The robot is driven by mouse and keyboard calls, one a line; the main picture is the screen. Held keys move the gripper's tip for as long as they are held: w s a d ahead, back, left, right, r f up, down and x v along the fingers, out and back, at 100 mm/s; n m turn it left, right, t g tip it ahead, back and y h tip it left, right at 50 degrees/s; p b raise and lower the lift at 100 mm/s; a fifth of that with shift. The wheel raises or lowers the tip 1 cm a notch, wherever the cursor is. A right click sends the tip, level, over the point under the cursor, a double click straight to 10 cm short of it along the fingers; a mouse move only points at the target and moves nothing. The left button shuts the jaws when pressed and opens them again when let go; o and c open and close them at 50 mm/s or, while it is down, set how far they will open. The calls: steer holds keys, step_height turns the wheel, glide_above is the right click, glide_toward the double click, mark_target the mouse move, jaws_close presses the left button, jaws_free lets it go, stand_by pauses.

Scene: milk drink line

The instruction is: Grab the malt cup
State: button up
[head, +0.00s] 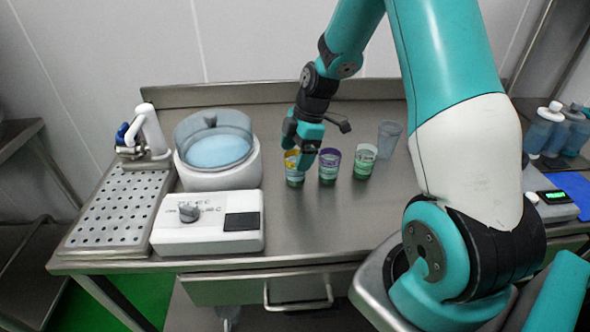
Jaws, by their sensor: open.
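Three small cups with coloured rims stand in a row on the steel table: a yellow-rimmed cup (294,176), a purple-rimmed cup (328,172) and a pale-rimmed cup (363,168). Each has a dark green lower part. I cannot read which one is the malt cup. My gripper (303,152) is open, pointing down at the yellow-rimmed cup. Its fingers hide part of that cup's rim and right side, and reach close to the purple-rimmed cup. I cannot tell whether they touch either cup.
A clear empty cup (389,138) stands behind the row at right. At left are a round vessel with a clear lid (213,140), a white control box (208,223) and a perforated drip tray (110,207). Bottles (543,128) and a scale (553,205) stand far right. The table's front is clear.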

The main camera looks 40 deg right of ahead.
mark_target(287, 179)
steer(key=shift+x, duration=1.6)
steer(key=c, duration=1.1)
steer(key=shift+r, duration=0.1)
